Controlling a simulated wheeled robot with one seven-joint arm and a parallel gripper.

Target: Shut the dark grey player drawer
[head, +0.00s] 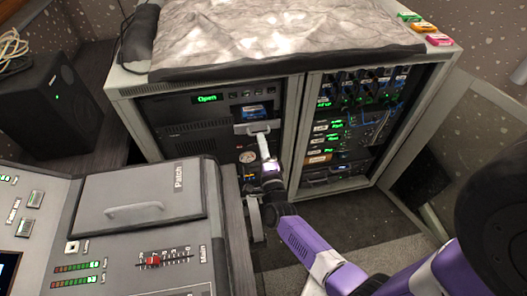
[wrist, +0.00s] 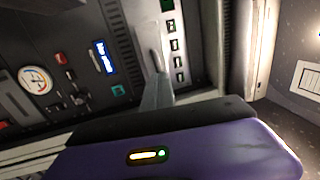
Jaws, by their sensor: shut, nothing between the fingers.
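The player (head: 190,105) is a dark unit in the upper left bay of the rack, with a green display reading "Open". Its drawer (head: 243,129) shows as a grey front standing out below the buttons, with a blue patch above it. My gripper (head: 261,134) is shut and empty, its tips at the drawer front; the arm hides part of the front, and I cannot tell whether they touch. In the wrist view the slim closed fingers (wrist: 154,56) point at a pale panel with several buttons (wrist: 175,45). The drawer is not clearly seen there.
The rack's centre post (head: 292,130) stands just right of my gripper. A round gauge (head: 247,157) sits below the drawer. The console with the patch lid (head: 140,205) fills the lower left. The rack's glass door (head: 440,140) stands open at right. Carpet lies in front.

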